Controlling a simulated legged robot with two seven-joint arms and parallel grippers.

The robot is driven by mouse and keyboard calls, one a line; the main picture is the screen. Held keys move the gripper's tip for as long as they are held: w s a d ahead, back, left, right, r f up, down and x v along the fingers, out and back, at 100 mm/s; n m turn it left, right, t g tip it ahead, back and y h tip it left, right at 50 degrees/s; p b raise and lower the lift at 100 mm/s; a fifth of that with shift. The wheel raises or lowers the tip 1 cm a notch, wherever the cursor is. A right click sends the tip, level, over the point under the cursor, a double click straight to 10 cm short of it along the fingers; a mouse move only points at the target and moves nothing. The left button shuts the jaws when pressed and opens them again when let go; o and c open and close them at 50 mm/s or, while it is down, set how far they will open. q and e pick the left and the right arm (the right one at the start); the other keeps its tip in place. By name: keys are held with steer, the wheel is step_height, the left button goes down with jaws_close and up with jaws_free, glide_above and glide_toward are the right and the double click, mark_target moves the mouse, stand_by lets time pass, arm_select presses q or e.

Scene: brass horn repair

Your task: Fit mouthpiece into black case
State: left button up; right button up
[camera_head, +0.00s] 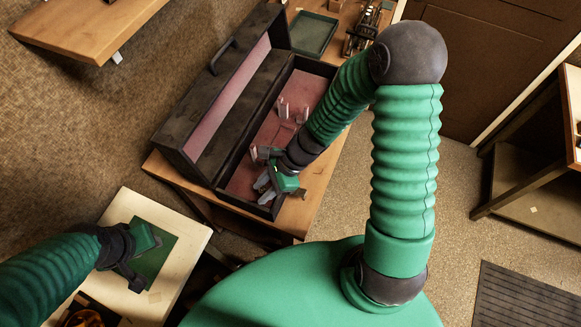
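The black case (196,118) lies open on a wooden table, with its lid tipped back to the left and a pinkish lining inside. My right gripper (268,182) reaches down into the near end of its tray. Small silvery pieces show around the fingers there. I cannot tell whether one of them is the mouthpiece or whether the fingers hold it. My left gripper (137,278) hangs over a green mat (155,256) on a pale table, away from the case. Its fingers are dark and small, and their opening is unclear.
Clear upright holders (292,111) stand in the middle of the case tray. A green tray (313,34) and a brass-coloured mechanism (363,27) sit behind the case. A wooden shelf (85,30) juts from the wall at upper left. The floor at right is mostly open.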

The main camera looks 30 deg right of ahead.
steer(key=shift+s, duration=0.25)
